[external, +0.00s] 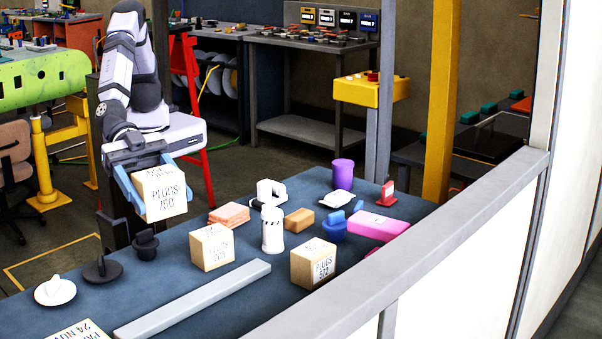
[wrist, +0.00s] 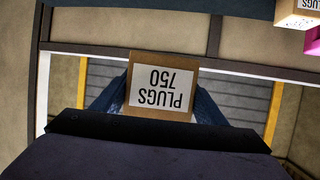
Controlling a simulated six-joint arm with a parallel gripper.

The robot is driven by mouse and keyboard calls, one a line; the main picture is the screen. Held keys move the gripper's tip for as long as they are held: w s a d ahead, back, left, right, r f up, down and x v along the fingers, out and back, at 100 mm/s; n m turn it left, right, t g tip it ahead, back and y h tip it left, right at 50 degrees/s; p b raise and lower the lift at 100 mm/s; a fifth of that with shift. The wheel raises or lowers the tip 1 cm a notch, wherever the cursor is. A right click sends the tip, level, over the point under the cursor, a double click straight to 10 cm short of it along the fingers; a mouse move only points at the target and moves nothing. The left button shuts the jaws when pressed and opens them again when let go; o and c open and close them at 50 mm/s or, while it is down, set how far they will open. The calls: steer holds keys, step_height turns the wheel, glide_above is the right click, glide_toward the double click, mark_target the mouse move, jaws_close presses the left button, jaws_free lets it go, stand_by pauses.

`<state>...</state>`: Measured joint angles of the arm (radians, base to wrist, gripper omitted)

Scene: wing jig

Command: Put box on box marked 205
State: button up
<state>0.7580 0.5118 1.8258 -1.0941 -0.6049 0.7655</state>
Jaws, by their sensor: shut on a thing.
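My gripper (external: 152,181) is shut on a box labelled "PLUGS 750" (external: 163,193), held in the air above the left side of the blue table. The held box also shows in the wrist view (wrist: 160,88), its label upside down there. A box with a label that looks like 205 (external: 212,247) stands on the table, right of and below the held box in the external view. Another box, which reads like "PLUGS 572" (external: 313,263), stands further right. The held box is apart from both.
A long grey bar (external: 195,298) lies in front of the boxes. A white cylinder (external: 272,231), brick-coloured blocks (external: 229,214), a pink box (external: 366,225) and a purple cylinder (external: 342,174) stand behind. Dark knobbed pieces (external: 103,269) sit at left. A grey-topped wall (external: 400,248) borders the right.

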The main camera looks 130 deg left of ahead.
steer(key=s+a+f+n+y, duration=0.1)
steer(key=s+a+f, duration=0.1)
steer(key=s+a, duration=0.2)
steer(key=n+y, duration=0.5)
steer(key=y, duration=0.1)
glide_above(211, 231)
step_height(211, 231, down, 2)
steer(key=shift+g, duration=0.3)
steer(key=shift+w+d+f+p, duration=0.1)
steer(key=shift+f+p, duration=0.45)
steer(key=shift+f, duration=2.5)
steer(key=shift+f, duration=0.1)
steer(key=shift+f+n+p, duration=0.3)
steer(key=shift+f, duration=1.7)
steer(key=shift+f, duration=0.1)
steer(key=o, duration=1.2)
